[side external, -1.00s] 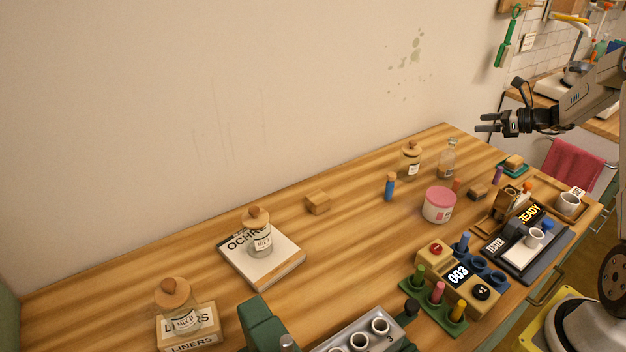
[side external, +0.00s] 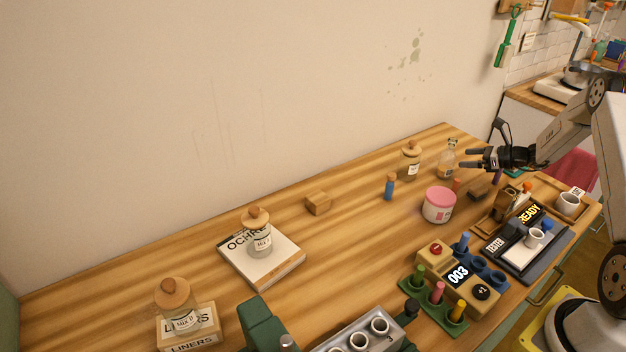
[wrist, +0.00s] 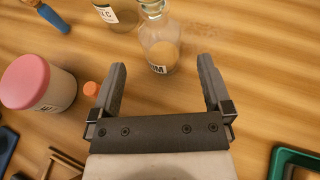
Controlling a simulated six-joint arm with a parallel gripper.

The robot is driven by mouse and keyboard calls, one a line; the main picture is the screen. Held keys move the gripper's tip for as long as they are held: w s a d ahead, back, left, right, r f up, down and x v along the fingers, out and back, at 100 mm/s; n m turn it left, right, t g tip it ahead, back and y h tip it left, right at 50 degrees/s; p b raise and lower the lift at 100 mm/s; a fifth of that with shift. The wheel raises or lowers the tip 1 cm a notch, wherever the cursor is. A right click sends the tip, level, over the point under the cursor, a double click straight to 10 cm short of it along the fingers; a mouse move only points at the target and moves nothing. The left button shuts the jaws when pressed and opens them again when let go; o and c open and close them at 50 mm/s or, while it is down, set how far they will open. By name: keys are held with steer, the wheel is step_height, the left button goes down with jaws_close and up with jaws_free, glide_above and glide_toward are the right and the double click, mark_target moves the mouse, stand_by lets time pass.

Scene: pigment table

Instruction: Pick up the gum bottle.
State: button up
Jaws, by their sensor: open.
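The gum bottle is a clear glass bottle (side external: 446,165) with a narrow neck, standing upright near the back right of the wooden table. The gripper is empty.
A corked jar (side external: 411,163) stands just beyond the bottle. A green tray (wrist: 290,156) lies at the wrist view's lower right.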

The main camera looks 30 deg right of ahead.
mark_target(448, 157)
steer(key=shift+w+a+f, duration=0.25)
steer(key=shift+w, duration=0.3)
steer(key=shift+w, duration=0.1)
steer(key=shift+x, duration=2.5)
steer(key=c, duration=1.3)
steer(key=shift+r, duration=0.15)
